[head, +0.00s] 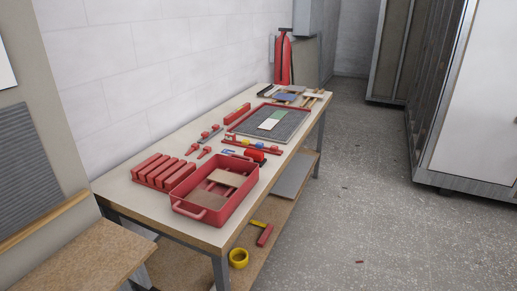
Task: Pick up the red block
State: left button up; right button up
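Several red things lie on the long workbench (130,188), and I cannot tell for sure which is the red block. A long red block-like piece (237,113) lies near the wall, left of a grey tray. A row of red bars (163,170) stands at the near left end. A small red piece (264,235) lies on the lower shelf beside a yellow piece (257,224). Neither of my grippers shows in the head view.
A red toolbox (215,217) stands at the bench's near edge. A grey tray (290,126) lies farther back, with small tools between. A yellow ring-shaped thing (239,258) is below. A wooden-topped table (75,255) is at lower left.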

aim_at(257, 156)
jog(key=i+l+u, duration=0.1)
jog(key=i+l, duration=0.35)
jog(key=l, duration=0.25)
jog(key=i+l+u, duration=0.15)
jog(key=i+l, duration=0.3)
jog(key=l, duration=0.3)
jog(key=i+l+u, duration=0.15)
jog(key=l, duration=0.25)
jog(key=i+l, duration=0.25)
jog(key=l, duration=0.15)
jog(key=u, duration=0.05)
